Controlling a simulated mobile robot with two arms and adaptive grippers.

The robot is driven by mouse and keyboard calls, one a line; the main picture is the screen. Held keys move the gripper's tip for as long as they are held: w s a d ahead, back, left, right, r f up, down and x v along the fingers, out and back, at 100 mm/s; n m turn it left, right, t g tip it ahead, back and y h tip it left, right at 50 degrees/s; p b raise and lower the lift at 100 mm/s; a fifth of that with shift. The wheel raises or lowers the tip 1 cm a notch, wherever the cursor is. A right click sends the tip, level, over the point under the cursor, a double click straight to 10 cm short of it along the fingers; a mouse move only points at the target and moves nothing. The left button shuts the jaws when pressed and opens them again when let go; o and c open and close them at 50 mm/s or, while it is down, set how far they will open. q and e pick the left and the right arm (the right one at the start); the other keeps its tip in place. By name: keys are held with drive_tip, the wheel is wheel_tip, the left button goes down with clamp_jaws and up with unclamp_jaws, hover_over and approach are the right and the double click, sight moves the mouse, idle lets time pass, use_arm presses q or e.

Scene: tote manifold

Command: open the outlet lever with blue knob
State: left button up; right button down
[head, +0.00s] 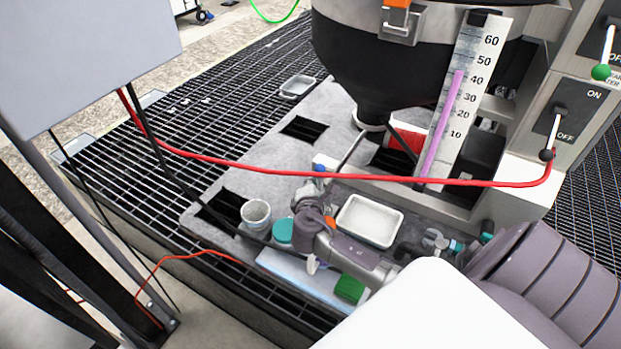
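A small blue knob (319,168) shows below the hopper outlet, beside a thin dark rod running up to the outlet. My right arm reaches in from the lower right. Its gripper end (309,193) is just below the blue knob and very close to it; I cannot tell whether they touch. The fingers are small and partly hidden, so I cannot tell whether they are open or shut. My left gripper is not in view.
The dark hopper (365,65) hangs above a grey platform. A red hose (250,168) crosses in front. A scale (465,95) stands right of the hopper. A white tray (369,221), a cup (256,213) and a green brush (349,289) lie near my arm. An ON/OFF panel (582,97) is at right.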

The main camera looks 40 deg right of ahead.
idle(0.4)
drive_tip(key=v, duration=1.2)
